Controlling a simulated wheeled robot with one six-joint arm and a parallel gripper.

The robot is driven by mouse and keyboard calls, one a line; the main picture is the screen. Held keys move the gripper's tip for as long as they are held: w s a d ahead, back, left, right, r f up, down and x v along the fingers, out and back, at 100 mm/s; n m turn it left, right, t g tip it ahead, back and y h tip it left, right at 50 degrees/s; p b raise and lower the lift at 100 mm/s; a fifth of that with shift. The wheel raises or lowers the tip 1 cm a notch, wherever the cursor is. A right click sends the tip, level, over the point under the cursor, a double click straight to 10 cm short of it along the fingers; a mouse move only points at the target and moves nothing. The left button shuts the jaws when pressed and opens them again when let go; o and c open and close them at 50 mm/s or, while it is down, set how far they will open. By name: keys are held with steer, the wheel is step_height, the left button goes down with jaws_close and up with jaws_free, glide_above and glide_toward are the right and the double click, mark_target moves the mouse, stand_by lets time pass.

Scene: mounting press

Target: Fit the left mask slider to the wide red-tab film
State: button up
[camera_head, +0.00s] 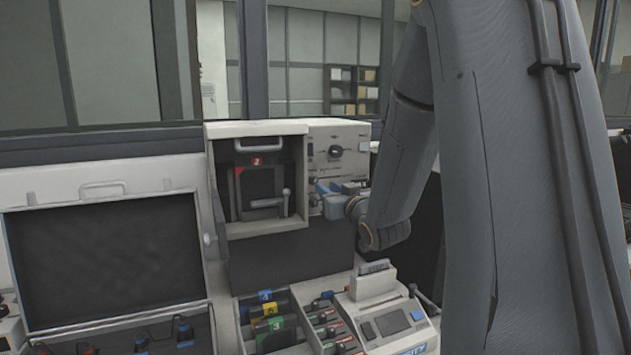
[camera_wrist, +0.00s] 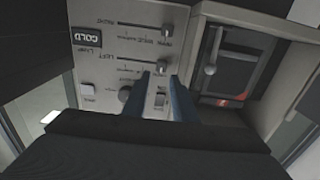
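My gripper (camera_head: 330,197) is at the front of the press's control panel (camera_head: 350,133). In the wrist view, which shows the panel upside down, its two blue fingers (camera_wrist: 160,76) stand apart. The knob of the slider marked LEFT (camera_wrist: 161,67) shows at the gap between the fingertips; I cannot tell whether they touch it. The knob of the other slider (camera_wrist: 167,34) sits beyond, near its slot's end. The dark film frame with red tab 2 (camera_head: 257,161) stands in the press opening left of the panel. Red also shows in the wrist view (camera_wrist: 236,98).
A lever (camera_head: 285,196) juts out at the press opening, close left of my gripper. Below are a tray (camera_head: 243,333) of blue, yellow and green tabbed frames and a sloped device (camera_head: 388,325). An open case (camera_head: 100,190) stands at the left.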

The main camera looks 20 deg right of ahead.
mark_target(316, 181)
steer(key=w+p, duration=0.2)
steer(key=w, duration=0.5)
steer(key=shift+a, duration=0.15)
jaws_close()
